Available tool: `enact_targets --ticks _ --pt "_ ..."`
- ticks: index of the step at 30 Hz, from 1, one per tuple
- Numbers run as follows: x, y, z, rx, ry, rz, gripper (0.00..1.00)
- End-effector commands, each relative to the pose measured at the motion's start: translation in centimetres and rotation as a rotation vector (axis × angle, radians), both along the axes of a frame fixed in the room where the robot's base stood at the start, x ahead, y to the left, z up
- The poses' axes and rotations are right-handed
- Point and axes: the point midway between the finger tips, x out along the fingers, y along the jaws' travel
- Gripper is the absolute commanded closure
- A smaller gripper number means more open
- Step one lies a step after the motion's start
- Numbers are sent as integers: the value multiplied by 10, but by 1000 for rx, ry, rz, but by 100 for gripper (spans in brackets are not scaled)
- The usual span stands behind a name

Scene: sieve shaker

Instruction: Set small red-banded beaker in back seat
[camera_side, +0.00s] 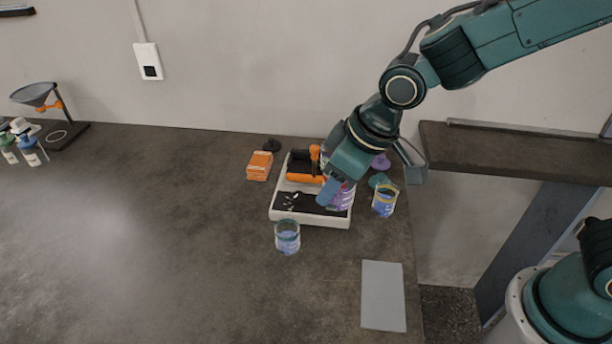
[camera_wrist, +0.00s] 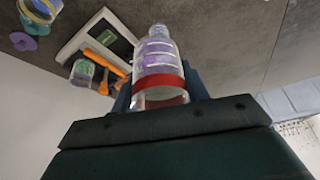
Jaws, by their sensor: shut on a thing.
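My gripper (camera_wrist: 160,88) is shut on the red-banded beaker (camera_wrist: 158,60), a clear vessel with purple contents and a red band between the fingers in the wrist view. In the side view my gripper (camera_side: 332,188) is over the right part of the white sieve shaker (camera_side: 283,214). The purple vessel (camera_side: 344,198) shows beside the blue finger there; its red band is hidden. The shaker has a dark deck with an orange bar (camera_side: 304,178) across it. The shaker also shows in the wrist view (camera_wrist: 72,47). My arm hides part of its back right.
A blue-filled beaker (camera_side: 287,238) stands in front of the shaker, and a yellow-banded beaker (camera_side: 384,201) stands right of it. An orange block (camera_side: 259,167) lies to the left. A grey mat (camera_side: 383,297) lies at front right. The left bench is largely clear.

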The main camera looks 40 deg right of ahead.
Motion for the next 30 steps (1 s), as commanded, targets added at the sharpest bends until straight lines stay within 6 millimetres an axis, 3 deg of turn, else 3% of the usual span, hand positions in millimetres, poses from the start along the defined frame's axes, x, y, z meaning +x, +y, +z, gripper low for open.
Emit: enact_targets --ticks 20,26,30 --pt "5 -6 -3 -1 1 -17 80" --pt "21 -26 -14 -2 1 -74 80" --pt "38 -51 -27 -2 2 -138 80"
